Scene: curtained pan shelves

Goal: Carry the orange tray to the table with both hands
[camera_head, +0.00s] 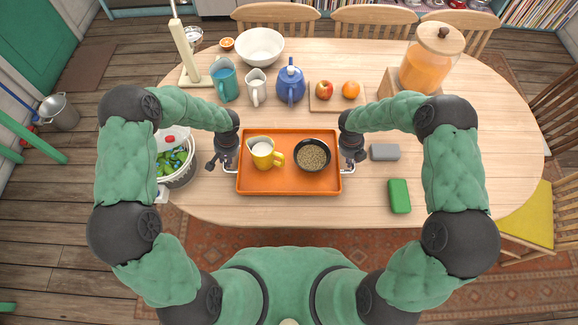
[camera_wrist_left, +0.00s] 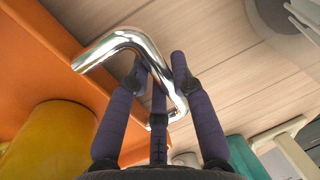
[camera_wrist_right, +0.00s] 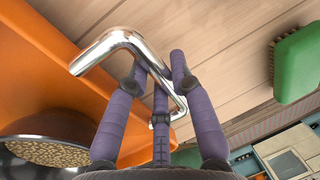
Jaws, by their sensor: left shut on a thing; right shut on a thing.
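The orange tray (camera_head: 288,185) is at the near middle of the wooden table (camera_head: 370,205), over its top; I cannot tell whether it touches the wood. It carries a yellow jug (camera_head: 265,158) with white contents and a dark bowl (camera_head: 312,156) of brown grains. My left gripper (camera_head: 226,168) is shut on the tray's left metal handle, which shows in the left wrist view (camera_wrist_left: 125,42). My right gripper (camera_head: 350,166) is shut on the right metal handle, which shows in the right wrist view (camera_wrist_right: 122,42).
A blue teapot (camera_head: 291,85), a white pitcher (camera_head: 256,90), a teal jug (camera_head: 225,82) and a board with fruit (camera_head: 322,104) stand behind the tray. A grey block (camera_head: 385,152) and a green brush (camera_head: 399,196) lie to the right. A bucket (camera_head: 180,175) is left.

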